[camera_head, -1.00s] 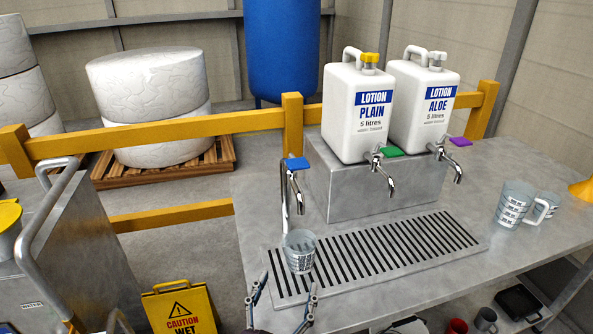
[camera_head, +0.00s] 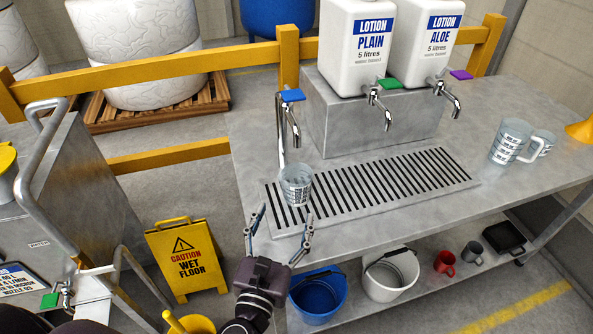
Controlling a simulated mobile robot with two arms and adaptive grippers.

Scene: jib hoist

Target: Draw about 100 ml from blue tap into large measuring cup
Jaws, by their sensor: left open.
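The blue tap (camera_head: 292,96) stands at the left end of the bench, its spout pointing down. A clear measuring cup with dark markings (camera_head: 296,186) stands on the drip grate below and a little in front of that spout. My right gripper is not in view.
Two lotion containers, plain (camera_head: 350,45) and aloe (camera_head: 428,40), stand on a steel block (camera_head: 330,125) with green and purple taps. The slotted grate (camera_head: 385,188) is otherwise clear. Buckets and mugs sit on the lower shelf. A wet floor sign (camera_head: 186,262) stands left.

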